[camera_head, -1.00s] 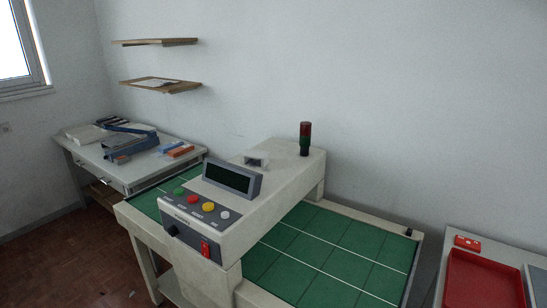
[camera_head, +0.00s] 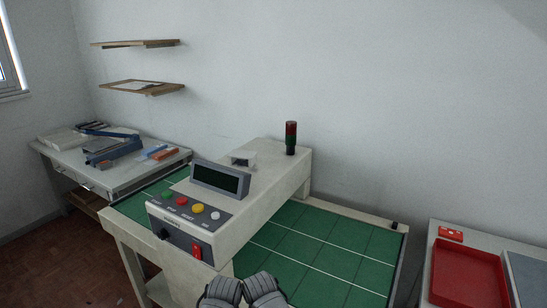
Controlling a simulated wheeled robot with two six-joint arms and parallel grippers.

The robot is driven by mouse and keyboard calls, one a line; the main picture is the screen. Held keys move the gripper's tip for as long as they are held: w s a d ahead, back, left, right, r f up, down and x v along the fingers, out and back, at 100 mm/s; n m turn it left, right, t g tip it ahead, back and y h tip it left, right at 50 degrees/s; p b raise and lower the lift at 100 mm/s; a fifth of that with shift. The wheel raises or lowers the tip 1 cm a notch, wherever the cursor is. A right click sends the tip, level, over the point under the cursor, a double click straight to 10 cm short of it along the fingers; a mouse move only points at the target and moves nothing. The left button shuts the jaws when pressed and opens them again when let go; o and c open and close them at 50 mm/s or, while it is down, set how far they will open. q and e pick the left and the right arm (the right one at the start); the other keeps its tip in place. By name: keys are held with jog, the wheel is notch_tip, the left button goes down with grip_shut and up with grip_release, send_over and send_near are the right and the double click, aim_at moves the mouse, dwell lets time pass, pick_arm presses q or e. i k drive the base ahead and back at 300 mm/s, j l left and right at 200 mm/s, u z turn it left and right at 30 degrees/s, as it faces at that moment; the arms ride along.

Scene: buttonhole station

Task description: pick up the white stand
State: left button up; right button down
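A small white piece with a dark opening (camera_head: 242,159) sits on top of the cream machine housing (camera_head: 275,165), behind the display box. It may be the white stand, but it is too small and partly hidden to be sure. Two grey, ribbed parts of mine show side by side at the bottom edge, the left one (camera_head: 221,292) and the right one (camera_head: 263,289). They are in front of the green bed, well apart from the white piece. Their fingers cannot be made out, and nothing is visibly held.
The machine carries a display (camera_head: 220,179), coloured buttons and a signal tower (camera_head: 291,138). Its green bed (camera_head: 330,245) is clear on the right. A red tray (camera_head: 466,276) lies on the right table. A cluttered desk (camera_head: 125,175) stands at left, below two shelves.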

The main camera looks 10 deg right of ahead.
aim_at(234, 155)
jog(key=u, duration=1.55)
jog(key=i, duration=4.3)
jog(key=z, duration=3)
jog(key=k+j, duration=0.05)
jog(key=j, duration=0.05)
